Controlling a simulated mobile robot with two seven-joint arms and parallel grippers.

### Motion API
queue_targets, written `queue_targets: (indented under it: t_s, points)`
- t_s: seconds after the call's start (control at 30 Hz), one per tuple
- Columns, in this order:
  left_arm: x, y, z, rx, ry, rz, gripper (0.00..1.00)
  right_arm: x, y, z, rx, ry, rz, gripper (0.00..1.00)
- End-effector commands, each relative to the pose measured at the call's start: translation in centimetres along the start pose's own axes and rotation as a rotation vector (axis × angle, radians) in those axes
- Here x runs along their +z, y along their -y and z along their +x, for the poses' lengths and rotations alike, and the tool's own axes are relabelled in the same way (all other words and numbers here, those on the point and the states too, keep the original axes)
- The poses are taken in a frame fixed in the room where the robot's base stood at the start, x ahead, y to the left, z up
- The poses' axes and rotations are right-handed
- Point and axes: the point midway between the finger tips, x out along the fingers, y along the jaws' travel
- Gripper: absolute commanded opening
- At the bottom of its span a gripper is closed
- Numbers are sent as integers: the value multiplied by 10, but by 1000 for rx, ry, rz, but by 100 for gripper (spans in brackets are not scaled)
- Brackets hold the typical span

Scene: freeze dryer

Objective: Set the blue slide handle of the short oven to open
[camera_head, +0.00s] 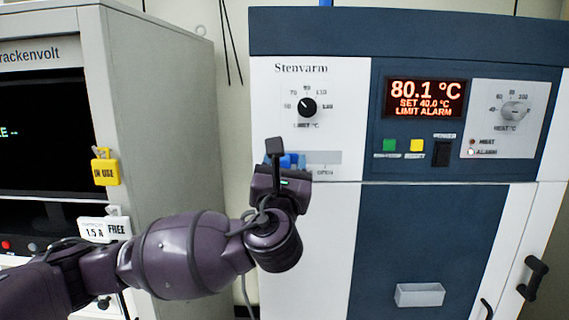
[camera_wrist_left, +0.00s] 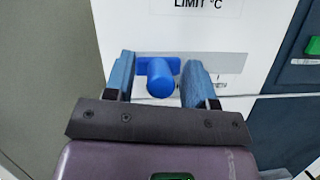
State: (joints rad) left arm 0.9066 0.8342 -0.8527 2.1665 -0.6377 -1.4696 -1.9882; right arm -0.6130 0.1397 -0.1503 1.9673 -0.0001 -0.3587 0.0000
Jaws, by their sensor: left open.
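The blue slide handle (camera_wrist_left: 160,80) sits at the left end of its grey slide track (camera_wrist_left: 228,62) on the white front of the oven (camera_head: 410,100). The track's bare part (camera_head: 326,157) runs right of the handle in the head view, with the word OPEN below it. My left gripper (camera_wrist_left: 159,82) is open, with one blue finger on each side of the handle and a gap to it on both sides. In the head view my left gripper (camera_head: 288,163) hides most of the handle. My right gripper is not in view.
Above the track is a black limit dial (camera_head: 307,107). A red display (camera_head: 425,98) reads 80.1 °C, set 40.0 °C, limit alarm. Green (camera_head: 389,145) and yellow (camera_head: 417,145) buttons sit to the right. A grey cabinet (camera_head: 165,110) with a yellow IN USE tag (camera_head: 106,171) stands left.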

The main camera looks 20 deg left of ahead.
Motion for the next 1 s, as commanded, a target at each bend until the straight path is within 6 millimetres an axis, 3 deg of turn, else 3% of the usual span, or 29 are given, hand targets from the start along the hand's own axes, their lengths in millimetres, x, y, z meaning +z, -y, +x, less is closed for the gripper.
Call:
queue_targets:
  t_s: [0.07,0.4,0.67,1.0]
  points:
    - [0,0,0,0,0,0,49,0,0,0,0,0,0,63]
    - [0,0,0,0,0,0,0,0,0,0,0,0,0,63]
    - [1,5,0,0,0,-2,0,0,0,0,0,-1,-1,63]
    - [9,58,3,-2,1,-4,0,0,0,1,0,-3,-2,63]
